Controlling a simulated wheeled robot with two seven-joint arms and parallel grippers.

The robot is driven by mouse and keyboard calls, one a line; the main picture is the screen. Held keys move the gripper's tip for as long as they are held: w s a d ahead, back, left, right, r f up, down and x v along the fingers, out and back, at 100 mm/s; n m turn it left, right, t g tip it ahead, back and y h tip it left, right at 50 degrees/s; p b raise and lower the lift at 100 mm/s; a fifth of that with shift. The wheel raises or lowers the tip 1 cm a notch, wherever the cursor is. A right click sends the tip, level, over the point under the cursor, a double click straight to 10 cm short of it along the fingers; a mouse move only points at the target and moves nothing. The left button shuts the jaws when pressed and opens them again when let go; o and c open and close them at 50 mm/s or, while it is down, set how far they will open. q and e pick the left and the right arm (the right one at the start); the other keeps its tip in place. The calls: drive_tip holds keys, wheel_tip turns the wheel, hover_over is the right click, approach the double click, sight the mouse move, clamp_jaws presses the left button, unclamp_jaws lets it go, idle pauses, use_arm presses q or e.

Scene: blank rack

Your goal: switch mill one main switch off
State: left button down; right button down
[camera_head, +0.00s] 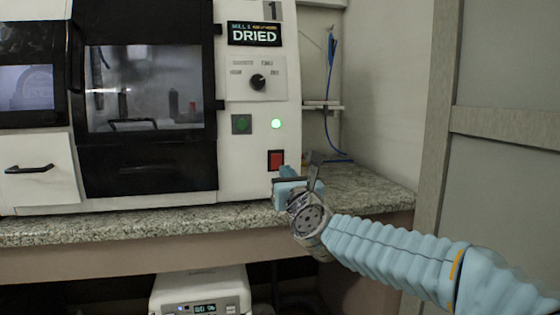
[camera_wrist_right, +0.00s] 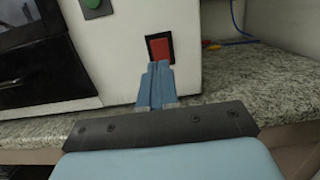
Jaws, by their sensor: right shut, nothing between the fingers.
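Mill one (camera_head: 262,185) is a white machine with a dark-framed window, standing on a granite counter. Its main switch (camera_head: 276,160) is a red rocker in a black frame, low on the right of the front panel. The switch also shows in the right wrist view (camera_wrist_right: 160,49), just beyond the fingertips. My right gripper (camera_wrist_right: 157,66) is shut and empty, its blue fingers together and pointing at the lower part of the switch. I cannot tell whether the fingertips touch it. My left gripper is not in view.
A dark rotary knob (camera_head: 258,81) and a green button (camera_head: 241,124) sit higher on the same panel. The granite counter (camera_head: 120,228) runs below the mill. A blue cable (camera_head: 330,100) hangs at the right. A white device (camera_head: 200,292) stands under the counter.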

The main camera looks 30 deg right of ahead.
sight(277, 158)
drive_tip(key=p+x, duration=0.1)
drive_tip(key=x, duration=0.5)
drive_tip(key=shift+w, duration=0.35)
